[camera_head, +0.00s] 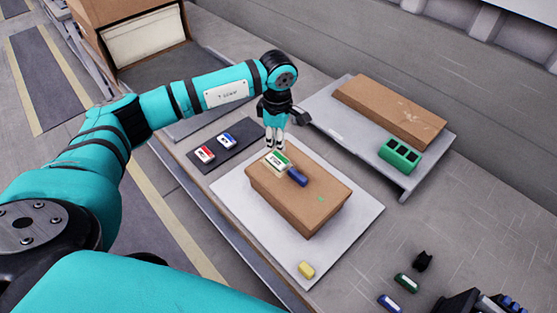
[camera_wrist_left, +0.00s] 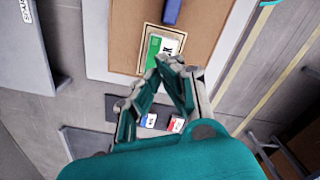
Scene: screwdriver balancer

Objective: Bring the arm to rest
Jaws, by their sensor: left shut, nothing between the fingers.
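My left gripper (camera_head: 275,147) hangs fingers-down just above the back left end of a brown cardboard box (camera_head: 315,206). In the left wrist view its fingers (camera_wrist_left: 172,62) come together at the tips, with nothing between them. A green and white labelled block (camera_head: 276,161) sits in a framed spot on the box top, close to the fingertips; it also shows in the left wrist view (camera_wrist_left: 162,48). Whether the fingers touch it I cannot tell. A blue piece (camera_head: 297,176) lies beside that block, also in the left wrist view (camera_wrist_left: 172,12). My right gripper is not in view.
The box stands on a white board (camera_head: 236,196) with a yellow block (camera_head: 306,269). A dark mat (camera_head: 217,157) holds a red (camera_head: 205,154) and a blue piece (camera_head: 227,140). A grey platform (camera_head: 350,140) carries a brown slab (camera_head: 390,110) and a green block (camera_head: 400,154).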

